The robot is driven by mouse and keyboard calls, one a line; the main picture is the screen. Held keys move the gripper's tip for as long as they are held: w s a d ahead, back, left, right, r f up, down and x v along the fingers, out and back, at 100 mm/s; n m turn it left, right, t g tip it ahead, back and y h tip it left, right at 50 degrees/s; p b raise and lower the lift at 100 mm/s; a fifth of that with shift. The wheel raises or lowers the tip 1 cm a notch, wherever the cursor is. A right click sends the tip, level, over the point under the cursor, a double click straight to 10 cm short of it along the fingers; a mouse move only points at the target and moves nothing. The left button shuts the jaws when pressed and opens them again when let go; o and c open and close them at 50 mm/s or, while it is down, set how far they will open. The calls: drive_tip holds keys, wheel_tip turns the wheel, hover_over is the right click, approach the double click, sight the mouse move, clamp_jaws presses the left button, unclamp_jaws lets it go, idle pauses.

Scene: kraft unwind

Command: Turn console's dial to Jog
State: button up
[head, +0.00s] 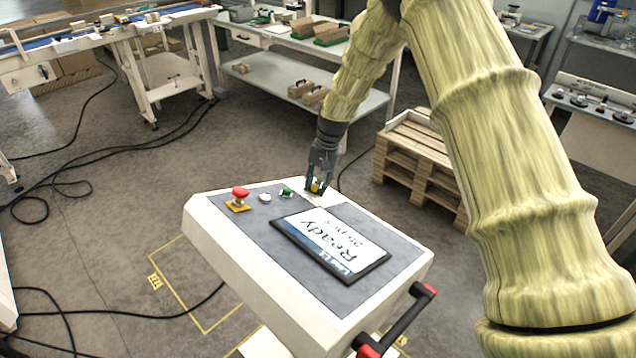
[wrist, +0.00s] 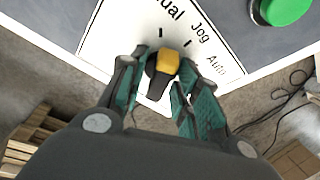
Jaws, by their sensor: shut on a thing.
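The console (head: 232,275) stands in front of me in the head view, its sloped grey panel facing up. My gripper (head: 317,186) is at the panel's far corner, with green-padded fingers around the dial (head: 315,188). In the wrist view the dial (wrist: 166,62) has a yellow end and a black body, and my gripper (wrist: 162,70) is shut on it. A white label plate (wrist: 118,30) reads Jog, Auto and a partly cut word ending in "ual". The yellow end points up and slightly right, seemingly between two black tick marks; its exact setting is unclear.
The console also carries a red mushroom button (head: 240,193), a white button (head: 265,198), a green button (head: 287,191) and a screen (head: 335,243) reading Ready. A wooden pallet stack (head: 420,160) and a workbench (head: 300,80) stand behind. Cables lie on the floor.

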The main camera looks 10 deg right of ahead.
sight(319, 181)
drive_tip(key=m, duration=0.3)
drive_tip(key=m+g+h, duration=0.1)
drive_tip(key=shift+w+a+r+m, duration=0.2)
drive_tip(key=shift+w+r+m, duration=0.1)
idle(0.4)
drive_tip(key=o, duration=0.7)
drive_tip(key=shift+s, duration=0.15)
drive_tip(key=shift+f, duration=0.1)
drive_tip(key=r, duration=0.8)
drive_tip(key=d+r, duration=0.1)
drive_tip(key=r, duration=0.3)
drive_tip(key=shift+w, duration=0.4)
